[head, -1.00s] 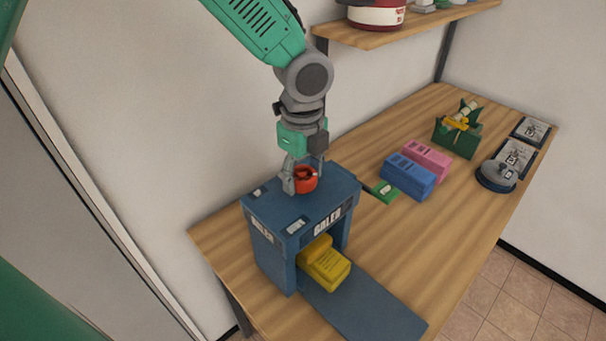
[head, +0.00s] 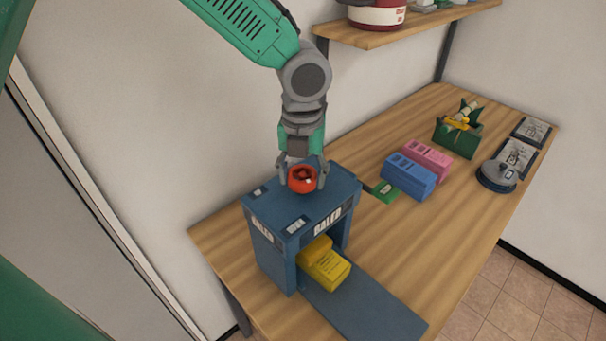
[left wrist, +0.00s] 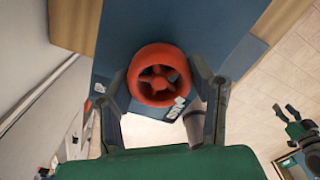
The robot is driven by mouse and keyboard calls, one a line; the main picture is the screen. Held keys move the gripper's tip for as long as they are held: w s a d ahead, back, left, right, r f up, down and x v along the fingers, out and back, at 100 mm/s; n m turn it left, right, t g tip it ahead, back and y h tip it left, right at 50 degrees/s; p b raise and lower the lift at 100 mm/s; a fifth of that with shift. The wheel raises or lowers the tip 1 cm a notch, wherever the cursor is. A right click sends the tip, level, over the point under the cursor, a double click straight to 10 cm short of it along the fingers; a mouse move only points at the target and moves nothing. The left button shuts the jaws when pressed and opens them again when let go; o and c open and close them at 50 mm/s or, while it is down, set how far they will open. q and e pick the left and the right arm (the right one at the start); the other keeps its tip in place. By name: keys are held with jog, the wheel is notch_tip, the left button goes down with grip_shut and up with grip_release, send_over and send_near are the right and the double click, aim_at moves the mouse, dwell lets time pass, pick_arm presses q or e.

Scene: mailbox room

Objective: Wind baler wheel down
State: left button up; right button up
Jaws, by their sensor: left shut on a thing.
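The blue baler (head: 300,218) stands on the wooden bench at its near left part. The red spoked wheel (head: 302,179) is on top of the baler, and it also shows in the left wrist view (left wrist: 159,75). My left gripper (head: 303,178) comes down from above with one finger on each side of the wheel, shut on it. The left wrist view shows the gripper fingers (left wrist: 160,92) at the wheel's two sides. A yellow bale (head: 325,264) sits in the baler's front opening. My right gripper (left wrist: 295,122) shows open at the right edge of the left wrist view.
A dark blue ramp (head: 365,305) runs from the baler's front. Blue (head: 408,176) and pink (head: 430,158) blocks and a green card (head: 385,191) lie behind it. A green box (head: 457,137) and a round dark device (head: 496,175) stand farther right. A shelf (head: 400,30) hangs above.

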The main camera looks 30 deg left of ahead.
aim_at(302, 172)
pick_arm(q)
jog(key=m, duration=0.5)
jog(key=shift+f, duration=0.1)
jog(key=shift+m, duration=0.3)
dwell(0.4)
jog(key=o, duration=1)
jog(key=shift+o, duration=0.8)
jog(key=shift+w, duration=0.15)
jog(key=shift+r, duration=0.3)
notch_tip(302, 172, up, 11)
